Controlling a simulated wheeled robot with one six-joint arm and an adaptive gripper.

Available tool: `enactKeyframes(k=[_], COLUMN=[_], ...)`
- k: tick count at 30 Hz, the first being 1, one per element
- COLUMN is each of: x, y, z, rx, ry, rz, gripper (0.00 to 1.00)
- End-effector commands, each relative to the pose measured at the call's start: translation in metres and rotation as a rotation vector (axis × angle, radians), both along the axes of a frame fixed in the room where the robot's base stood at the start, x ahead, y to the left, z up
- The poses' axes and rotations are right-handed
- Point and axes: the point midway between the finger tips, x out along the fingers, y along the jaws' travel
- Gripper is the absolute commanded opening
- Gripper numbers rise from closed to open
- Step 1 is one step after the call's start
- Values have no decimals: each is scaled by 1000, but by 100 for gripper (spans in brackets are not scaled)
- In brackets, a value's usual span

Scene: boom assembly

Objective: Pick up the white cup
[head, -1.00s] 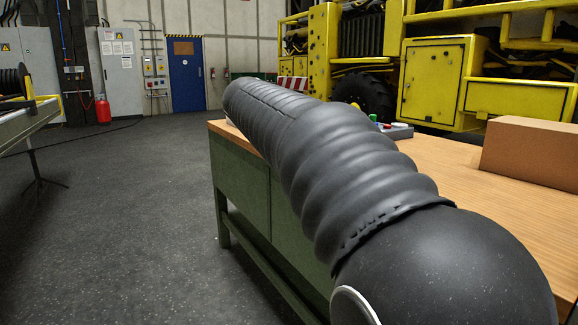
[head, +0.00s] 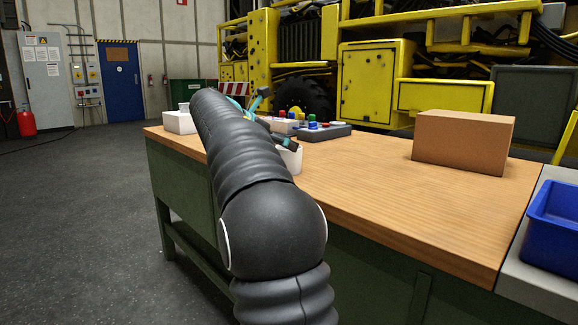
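A white cup (head: 291,159) stands on the wooden workbench (head: 350,185), just right of my arm. My dark sleeved arm covers its left part. Small black and teal parts show past the arm's right side, above and behind the cup. The lowest dark part, which looks like my gripper (head: 284,142), is at the cup's rim. I cannot tell whether it touches the cup or whether its fingers are open or shut.
Button boxes (head: 325,132) with coloured knobs stand behind the cup. A white box (head: 180,122) sits at the bench's far left. A cardboard box (head: 463,143) stands at the right, and a blue bin (head: 556,225) beyond it. The front middle of the bench is clear.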

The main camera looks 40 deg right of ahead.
Motion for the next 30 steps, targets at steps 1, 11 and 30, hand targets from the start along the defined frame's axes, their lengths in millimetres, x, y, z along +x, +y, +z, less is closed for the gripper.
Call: enactKeyframes(k=[1, 11, 30], x=[0, 1, 3], y=[-4, -22, -52], z=[-3, -14, -30], rx=[0, 0, 1], ry=[0, 0, 0], rz=[-1, -1, 1], gripper=[94, 94, 61])
